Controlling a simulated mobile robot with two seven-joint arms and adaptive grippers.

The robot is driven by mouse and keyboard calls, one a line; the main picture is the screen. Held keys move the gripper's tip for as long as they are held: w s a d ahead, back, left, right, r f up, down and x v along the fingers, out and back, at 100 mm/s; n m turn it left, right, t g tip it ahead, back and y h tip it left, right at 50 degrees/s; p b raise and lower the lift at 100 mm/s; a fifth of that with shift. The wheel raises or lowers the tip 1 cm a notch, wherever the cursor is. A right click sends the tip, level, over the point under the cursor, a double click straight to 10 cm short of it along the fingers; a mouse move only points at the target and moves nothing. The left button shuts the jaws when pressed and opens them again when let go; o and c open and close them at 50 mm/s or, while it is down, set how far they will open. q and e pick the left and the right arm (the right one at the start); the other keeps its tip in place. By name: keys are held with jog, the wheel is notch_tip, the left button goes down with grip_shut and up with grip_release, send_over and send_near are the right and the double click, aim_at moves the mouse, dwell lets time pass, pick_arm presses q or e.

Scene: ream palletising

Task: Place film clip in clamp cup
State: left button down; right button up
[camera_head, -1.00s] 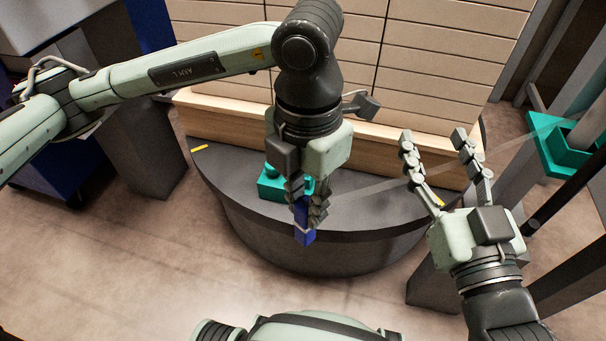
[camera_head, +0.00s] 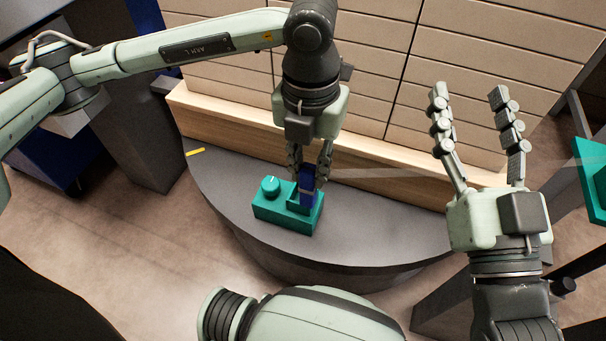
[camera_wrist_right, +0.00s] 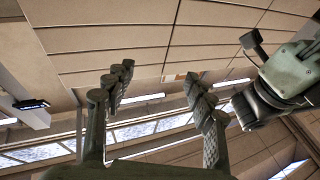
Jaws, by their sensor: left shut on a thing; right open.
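The blue film clip (camera_head: 306,186) is between the fingers of my left gripper (camera_head: 310,172), which is shut on it in the head view. The teal clamp cup block (camera_head: 270,213) sits on the dark curved table, with a round knob on its left and a pocket on its right. The clip is upright at the pocket; its lower end seems inside the pocket, but I cannot tell how deep. My right gripper (camera_head: 475,130) is open and empty to the right, fingers pointing up; it also shows in the right wrist view (camera_wrist_right: 155,95).
A translucent film strip (camera_head: 400,173) stretches right from near the clip, passing behind my right gripper's fingers. A teal part (camera_head: 591,180) stands at the right edge. A wooden ledge (camera_head: 230,132) and slatted panel back the table (camera_head: 225,180).

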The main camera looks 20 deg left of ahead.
pick_arm(q)
jog(key=w+f, duration=0.1)
jog(key=f, duration=0.1)
jog(key=w+a+f, duration=0.1)
jog(key=f, duration=0.1)
jog(key=w+a+f, duration=0.1)
jog(key=f, duration=0.1)
jog(key=shift+w+a+f+b, duration=0.1)
jog(key=shift+f+b, duration=0.05)
jog(key=shift+b, duration=0.2)
pick_arm(e)
jog(key=shift+s+d+r+t, duration=0.1)
jog(key=shift+s+r+t, duration=0.05)
jog(key=shift+r+t, duration=0.4)
jog(key=shift+s+d+r+t, duration=0.1)
jog(key=shift+s+r+t, duration=0.05)
jog(key=shift+r+t, duration=0.4)
pick_arm(q)
jog(key=shift+f, duration=0.2)
pick_arm(e)
jog(key=shift+s+d+r, duration=0.1)
pick_arm(q)
jog(key=c, duration=1.4)
grip_release()
jog(key=shift+o, duration=0.3)
jog(key=shift+r, duration=0.15)
pick_arm(e)
jog(key=shift+r, duration=0.1)
